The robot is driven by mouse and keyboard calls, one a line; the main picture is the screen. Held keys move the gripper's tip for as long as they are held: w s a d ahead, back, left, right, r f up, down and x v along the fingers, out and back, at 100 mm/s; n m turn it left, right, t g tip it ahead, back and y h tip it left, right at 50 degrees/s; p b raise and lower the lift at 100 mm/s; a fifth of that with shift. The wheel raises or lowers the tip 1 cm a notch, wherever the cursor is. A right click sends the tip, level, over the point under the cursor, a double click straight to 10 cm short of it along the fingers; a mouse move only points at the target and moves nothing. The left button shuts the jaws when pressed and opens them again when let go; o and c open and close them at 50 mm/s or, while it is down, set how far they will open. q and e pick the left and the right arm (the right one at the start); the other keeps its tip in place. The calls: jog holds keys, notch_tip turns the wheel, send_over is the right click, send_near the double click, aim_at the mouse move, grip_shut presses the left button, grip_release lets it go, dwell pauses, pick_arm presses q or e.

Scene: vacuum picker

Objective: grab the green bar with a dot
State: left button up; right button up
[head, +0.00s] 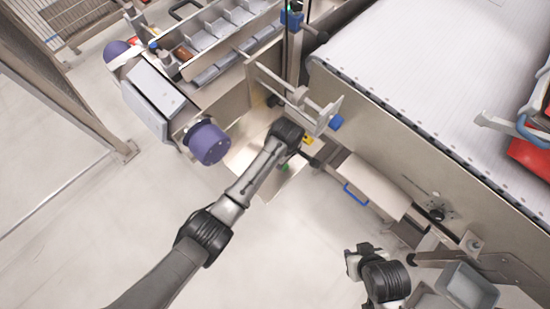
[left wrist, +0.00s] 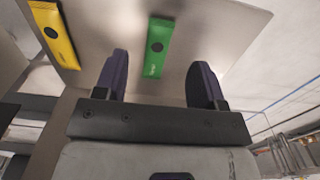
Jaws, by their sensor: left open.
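A green bar (left wrist: 157,52) with a dark dot lies on a tan panel, upper middle in the left wrist view. In the head view only a small green patch of it (head: 284,168) shows beside my arm. My left gripper (left wrist: 161,72) is open and empty, its two dark fingers apart on either side of the bar's lower end in the picture; I cannot tell how far off the bar is. In the head view the left wrist hides the fingers. My right gripper (head: 361,258) shows at the lower right, away from the bar; its jaws are unclear.
A yellow bar (left wrist: 54,34) lies left of the green one on the same panel (left wrist: 225,40). A metal bracket (head: 300,97) and the conveyor's side wall (head: 390,120) stand close to the left wrist. Grey bins (head: 468,287) are at lower right. Open floor (head: 70,215) lies left.

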pick_arm(q)
notch_tip(320, 180, down, 2)
jog(key=shift+s+a+f+b, duration=0.1)
jog(key=shift+b, duration=0.3)
jog(key=f+b, duration=0.2)
jog(key=f, duration=0.1)
jog(key=f+b, duration=0.1)
jog(key=shift+w+a+f, duration=0.1)
jog(key=shift+w+f, duration=0.1)
jog(key=shift+w, duration=0.05)
jog(key=shift+c, duration=0.2)
jog(key=shift+c, duration=0.8)
jog(key=c, duration=0.8)
jog(key=shift+r, duration=0.2)
